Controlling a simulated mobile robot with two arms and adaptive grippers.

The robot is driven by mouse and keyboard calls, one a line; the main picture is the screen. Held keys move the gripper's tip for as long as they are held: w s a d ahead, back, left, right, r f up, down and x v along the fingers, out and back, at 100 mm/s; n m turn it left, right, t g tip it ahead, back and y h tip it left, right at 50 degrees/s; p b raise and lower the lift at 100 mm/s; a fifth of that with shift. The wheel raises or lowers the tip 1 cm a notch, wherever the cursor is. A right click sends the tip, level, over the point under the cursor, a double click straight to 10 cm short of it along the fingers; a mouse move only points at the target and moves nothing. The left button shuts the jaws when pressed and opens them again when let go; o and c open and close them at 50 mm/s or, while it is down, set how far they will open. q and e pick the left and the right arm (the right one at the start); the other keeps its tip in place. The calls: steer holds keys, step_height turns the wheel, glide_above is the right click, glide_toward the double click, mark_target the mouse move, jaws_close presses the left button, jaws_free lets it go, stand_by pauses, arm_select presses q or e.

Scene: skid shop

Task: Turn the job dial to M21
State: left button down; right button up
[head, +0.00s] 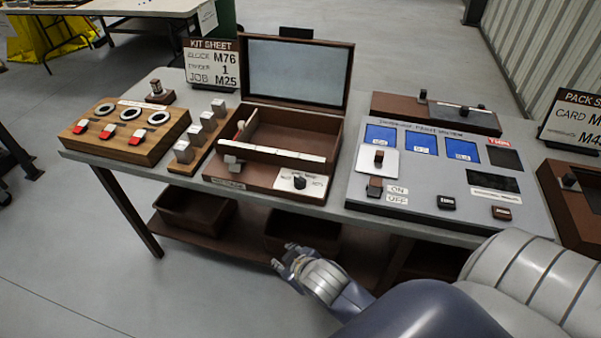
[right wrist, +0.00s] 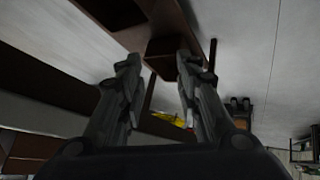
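A black dial knob (head: 299,182) sits on a white plate at the front right of an open wooden case (head: 237,181); this looks like the job dial, but its lettering is too small to read. The kit sheet (head: 212,65) behind the case appears to read JOB M25. My right gripper (head: 284,256) is below the table's front edge, lower than the dial and apart from it. In the right wrist view my right gripper (right wrist: 157,62) has its fingers apart with nothing between them. My left gripper is not in view.
A grey panel (head: 350,203) with blue screens and switches stands right of the case. A wooden block (head: 146,153) with red switches is at left. Dark bins (head: 195,211) sit on the shelf below. The floor in front is clear.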

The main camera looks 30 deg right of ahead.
steer(key=w+a+r+n+t+y, duration=0.25)
steer(key=w+r+t, duration=0.2)
steer(key=r, duration=0.55)
steer(key=w+a+r+n+t+y, duration=0.1)
steer(key=w+a+r+n+t, duration=0.3)
steer(key=r, duration=0.7)
steer(key=w+a+r+n+t+y, duration=0.1)
steer(key=w+r+n+t+y, duration=0.15)
steer(key=w+r, duration=0.55)
steer(key=s+a+r+n+g+y, duration=0.3)
steer(key=a+r+n+g+y, duration=0.15)
steer(key=a+n+y, duration=0.35)
steer(key=s+a+r+n+g+y, duration=0.35)
steer(key=r+n+y, duration=0.25)
steer(key=n, duration=0.4)
steer(key=n+g+h, duration=0.9)
steer(key=g+h, duration=0.2)
steer(key=h, duration=0.8)
glide_above(302, 179)
step_height(302, 179, down, 14)
steer(key=f, duration=0.1)
step_height(302, 179, down, 10)
steer(key=shift+w+r+p, duration=0.1)
steer(key=shift+r+p, duration=0.05)
steer(key=shift+p, duration=0.55)
